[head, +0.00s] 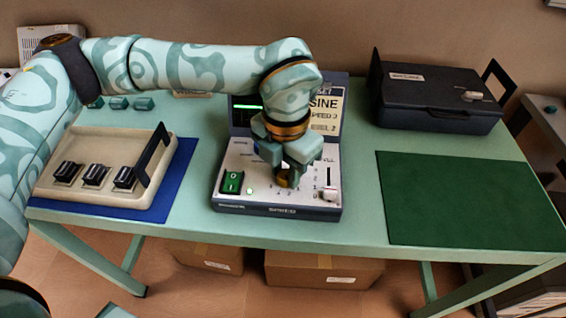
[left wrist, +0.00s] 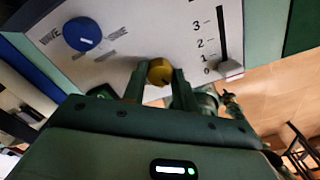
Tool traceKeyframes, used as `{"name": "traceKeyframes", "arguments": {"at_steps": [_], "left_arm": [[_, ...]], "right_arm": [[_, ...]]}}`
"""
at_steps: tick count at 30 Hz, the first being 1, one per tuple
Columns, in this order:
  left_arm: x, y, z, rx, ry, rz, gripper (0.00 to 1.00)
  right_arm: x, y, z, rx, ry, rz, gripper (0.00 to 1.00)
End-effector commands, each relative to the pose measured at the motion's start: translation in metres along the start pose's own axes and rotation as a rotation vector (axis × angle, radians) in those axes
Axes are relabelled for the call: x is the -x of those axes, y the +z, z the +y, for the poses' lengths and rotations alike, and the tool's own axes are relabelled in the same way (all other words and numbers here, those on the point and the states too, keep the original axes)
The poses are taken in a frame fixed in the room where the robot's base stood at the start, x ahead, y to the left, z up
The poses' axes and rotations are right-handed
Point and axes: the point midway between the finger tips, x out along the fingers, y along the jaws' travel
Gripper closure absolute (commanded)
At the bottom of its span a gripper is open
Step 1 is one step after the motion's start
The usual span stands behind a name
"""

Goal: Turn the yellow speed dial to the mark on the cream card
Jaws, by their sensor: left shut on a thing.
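The yellow speed dial (head: 287,179) is on the sloped white panel of the control unit (head: 275,211). It also shows in the left wrist view (left wrist: 160,70), between my fingers. My left gripper (head: 289,174) reaches down from above and is shut on the dial, one finger on each side. The dial's pointer and most of its scale are hard to make out. The cream card (head: 328,104) stands behind the panel, partly covered by my arm; it reads "SINE", then a speed line and a level line whose digits are small. My right gripper is out of view.
The panel also has a blue dial (left wrist: 82,34), a slider (left wrist: 230,69) low near 0, and a green switch (head: 232,182). The green mat (head: 460,198) is bare.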

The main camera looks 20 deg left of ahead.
Motion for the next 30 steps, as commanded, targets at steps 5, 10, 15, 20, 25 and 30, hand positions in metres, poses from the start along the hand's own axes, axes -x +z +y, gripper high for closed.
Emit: {"name": "traceKeyframes", "arguments": {"at_steps": [5,10,15,20,25,30], "left_arm": [[0.005,-0.001,0.0,-0.166,0.002,-0.002,0.94],[0.005,0.0,0.0,-0.325,0.002,-0.002,0.94],[0.004,0.0,0.0,-0.472,0.002,-0.002,0.94],[0.003,0.0,0.0,-0.587,0.002,-0.001,0.94],[0.002,0.0,0.0,-0.676,0.002,0.0,0.94],[0.001,0.0,0.0,-0.733,0.001,-0.001,0.94]], "right_arm": [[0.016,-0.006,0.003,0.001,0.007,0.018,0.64],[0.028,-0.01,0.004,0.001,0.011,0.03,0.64],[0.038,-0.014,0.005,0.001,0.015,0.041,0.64],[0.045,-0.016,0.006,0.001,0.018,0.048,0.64],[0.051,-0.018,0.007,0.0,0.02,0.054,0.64],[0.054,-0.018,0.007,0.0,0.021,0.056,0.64]]}}
